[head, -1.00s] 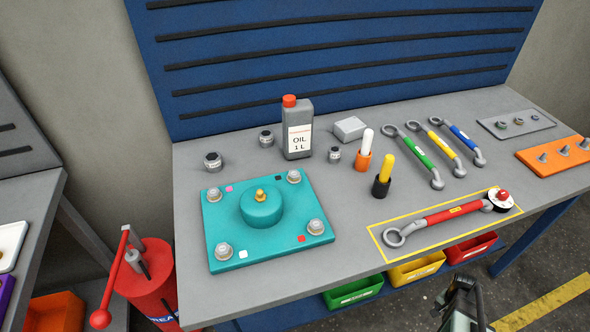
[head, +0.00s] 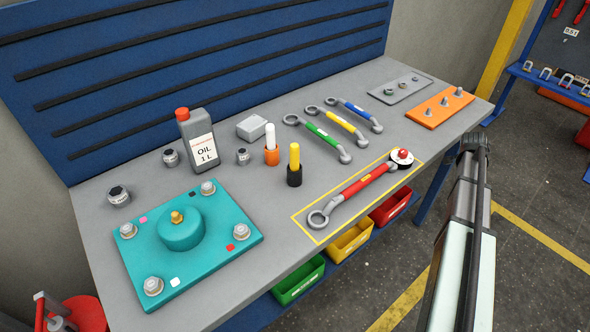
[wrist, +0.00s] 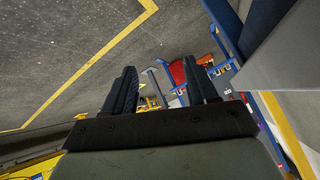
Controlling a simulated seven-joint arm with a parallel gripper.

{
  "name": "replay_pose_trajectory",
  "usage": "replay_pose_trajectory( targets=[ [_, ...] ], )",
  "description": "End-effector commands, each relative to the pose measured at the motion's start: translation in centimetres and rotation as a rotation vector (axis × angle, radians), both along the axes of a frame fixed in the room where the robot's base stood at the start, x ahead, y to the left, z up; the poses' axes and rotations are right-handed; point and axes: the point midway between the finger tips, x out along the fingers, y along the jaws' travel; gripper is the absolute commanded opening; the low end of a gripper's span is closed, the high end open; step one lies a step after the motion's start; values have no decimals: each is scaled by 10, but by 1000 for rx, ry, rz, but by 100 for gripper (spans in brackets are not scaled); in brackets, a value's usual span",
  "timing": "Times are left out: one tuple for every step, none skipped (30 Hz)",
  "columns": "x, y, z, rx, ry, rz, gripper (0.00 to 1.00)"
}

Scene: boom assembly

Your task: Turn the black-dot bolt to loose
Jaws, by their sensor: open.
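A teal plate (head: 205,258) lies on the bench at the left in the head view, with a round teal hub (head: 181,234) and a brass fitting in its middle. Bolts sit at its corners: left (head: 128,230), back (head: 208,188), front (head: 153,286) and right (head: 240,231). A red-handled wrench (head: 365,183) with a ring end lies in a yellow outline. My gripper (wrist: 163,80) is open and empty in the wrist view, facing the floor, away from the plate.
Green (head: 323,138), yellow and blue wrenches lie behind the red one. An oil bottle (head: 199,142), two capped markers, a grey box (head: 252,128) and several sockets stand behind the plate. Bolt trays lie at the far right. Coloured bins (head: 350,240) hang below the front edge.

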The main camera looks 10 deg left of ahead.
Motion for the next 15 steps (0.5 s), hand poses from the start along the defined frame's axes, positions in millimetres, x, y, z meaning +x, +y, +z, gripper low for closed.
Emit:
replay_pose_trajectory(
  targets=[
    [11,-18,26,-11,-44,-27,57],
    [14,-27,40,-18,-70,-43,57],
    [19,-38,59,-25,-106,-63,57],
    [22,-47,74,-32,-131,-78,57],
    [25,-55,89,-37,-158,-93,57],
    [29,-67,110,-45,-194,-113,57],
    [31,-75,124,-49,-220,-127,57],
    [33,-82,139,-53,-245,-140,57],
    [35,-90,156,-60,-274,-155,57],
    [36,-95,168,-62,-296,-166,57],
    [38,-100,180,-64,-315,-177,57],
    [39,-105,194,-66,-342,-189,57],
    [40,-108,204,-67,-358,-197,57],
    [41,-111,213,-67,-375,-206,57],
    [42,-113,226,-67,-396,-215,57]
  ],
)
